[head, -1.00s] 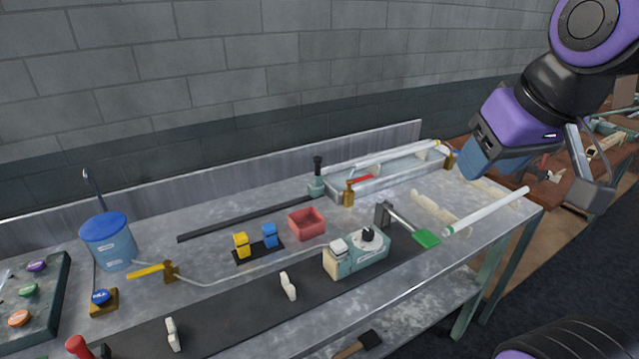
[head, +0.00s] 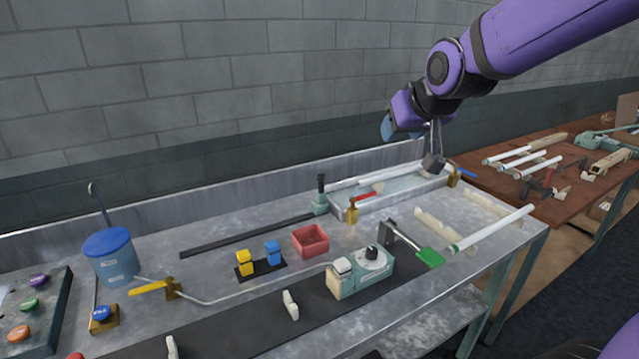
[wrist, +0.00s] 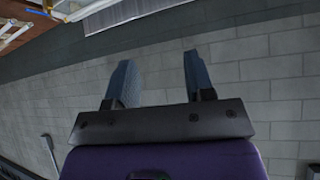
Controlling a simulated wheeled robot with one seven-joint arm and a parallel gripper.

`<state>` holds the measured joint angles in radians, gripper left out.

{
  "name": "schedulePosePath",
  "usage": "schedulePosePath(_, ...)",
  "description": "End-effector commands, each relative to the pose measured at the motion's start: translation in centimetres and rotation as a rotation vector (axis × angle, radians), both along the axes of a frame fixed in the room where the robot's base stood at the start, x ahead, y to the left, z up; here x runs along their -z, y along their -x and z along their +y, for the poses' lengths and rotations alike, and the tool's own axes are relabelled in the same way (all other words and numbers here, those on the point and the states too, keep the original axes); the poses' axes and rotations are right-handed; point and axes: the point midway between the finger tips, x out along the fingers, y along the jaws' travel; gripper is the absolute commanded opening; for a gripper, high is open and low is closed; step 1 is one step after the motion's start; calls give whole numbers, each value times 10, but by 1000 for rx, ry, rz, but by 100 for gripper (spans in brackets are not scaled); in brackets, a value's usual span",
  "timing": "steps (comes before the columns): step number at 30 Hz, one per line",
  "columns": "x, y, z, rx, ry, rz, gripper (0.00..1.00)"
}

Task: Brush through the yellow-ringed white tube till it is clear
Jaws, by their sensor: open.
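A long white tube (head: 385,174) lies along the back edge of the grey tray on the metal bench in the head view. My arm hides part of its right end, and I cannot make out a yellow ring clearly. A red-handled piece (head: 366,194), possibly the brush, lies at the tray's front. My gripper (head: 388,129) is above and behind the tray, apart from everything. In the wrist view its blue fingers (wrist: 155,80) are spread and empty, facing the block wall. A second white tube (head: 492,228) with a green ring lies at the bench's right edge.
A teal machine with a dial (head: 362,272), a green paddle (head: 430,257) and a red bin (head: 310,240) stand on the bench. A blue-lidded bucket (head: 108,256) is at left. A brown table (head: 560,190) with several white tubes is at right.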

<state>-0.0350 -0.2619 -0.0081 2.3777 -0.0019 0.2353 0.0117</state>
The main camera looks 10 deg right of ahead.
Motion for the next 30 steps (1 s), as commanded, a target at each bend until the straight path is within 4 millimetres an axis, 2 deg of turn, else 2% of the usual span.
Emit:
schedulePosePath(1, 7, -18, 2, -3, 0, -17, 49)
schedulePosePath(6, 27, -76, 7, -8, -3, -112, 49)
schedulePosePath(15, 78, -164, 17, -20, -8, -278, 49)
schedulePosePath(24, 145, -231, 29, -36, -16, -446, 49)
schedulePosePath(30, 199, -260, 37, -48, -21, -558, 49)
